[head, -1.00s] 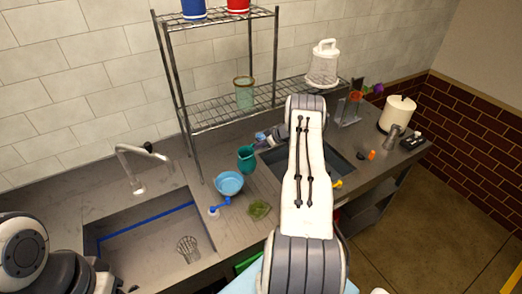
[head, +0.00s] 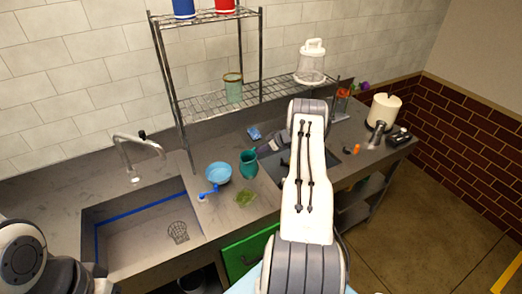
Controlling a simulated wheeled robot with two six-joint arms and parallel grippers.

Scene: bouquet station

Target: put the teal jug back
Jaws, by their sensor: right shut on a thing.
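The teal jug (head: 249,166) is over the grey counter, just right of the light blue bowl. My right gripper (head: 262,152) is shut on the jug at its right side, and my white forearm hides part of the gripper. I cannot tell whether the jug's base touches the counter. My left arm shows only at the bottom left edge, and its gripper is out of view.
The blue bowl (head: 218,173), a blue-handled item (head: 208,191) and a green clump (head: 245,198) stand close by. The sink (head: 140,228) is at left. A wire shelf (head: 215,102) behind holds a greenish glass (head: 233,88). A blue item (head: 254,133) lies behind the jug.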

